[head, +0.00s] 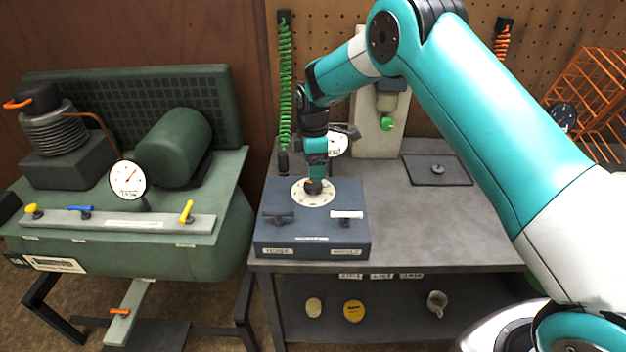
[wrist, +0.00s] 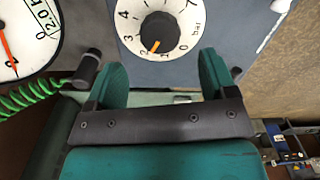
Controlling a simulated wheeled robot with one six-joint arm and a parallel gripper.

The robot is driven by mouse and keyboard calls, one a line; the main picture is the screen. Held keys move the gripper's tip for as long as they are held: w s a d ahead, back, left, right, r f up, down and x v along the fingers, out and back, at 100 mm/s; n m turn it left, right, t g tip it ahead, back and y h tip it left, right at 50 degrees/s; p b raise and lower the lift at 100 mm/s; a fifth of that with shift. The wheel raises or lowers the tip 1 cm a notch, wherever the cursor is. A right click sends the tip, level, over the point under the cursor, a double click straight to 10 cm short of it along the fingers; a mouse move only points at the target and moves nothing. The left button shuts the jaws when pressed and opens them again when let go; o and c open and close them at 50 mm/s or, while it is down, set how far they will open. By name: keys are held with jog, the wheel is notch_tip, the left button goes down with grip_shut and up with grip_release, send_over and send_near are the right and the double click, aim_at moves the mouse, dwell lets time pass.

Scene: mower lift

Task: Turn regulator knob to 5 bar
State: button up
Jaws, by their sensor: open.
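The regulator knob (wrist: 160,30) is black with an orange pointer, at the centre of a white dial (wrist: 181,17) marked in bar. The pointer points down, near the low numbers, around 1 to 2. In the head view the dial (head: 325,198) lies on top of a blue-grey box, and my gripper is pointed down over the knob, hiding most of it. My gripper (wrist: 162,62) is open, with two teal fingers spread wider than the knob. The knob shows just beyond the fingertips, between their lines. I cannot tell how deep the fingers reach around it.
The blue-grey box (head: 312,231) has a dark lever (head: 278,216) and a white-handled lever (head: 347,214) in front of the dial. A round gauge (wrist: 20,42) and a green coiled hose (wrist: 32,92) are close by.

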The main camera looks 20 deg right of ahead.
aim_at(313, 184)
notch_tip(313, 184, down, 7)
jog(key=shift+r+p, duration=0.1)
jog(key=shift+p, duration=0.6)
jog(key=c, duration=0.9)
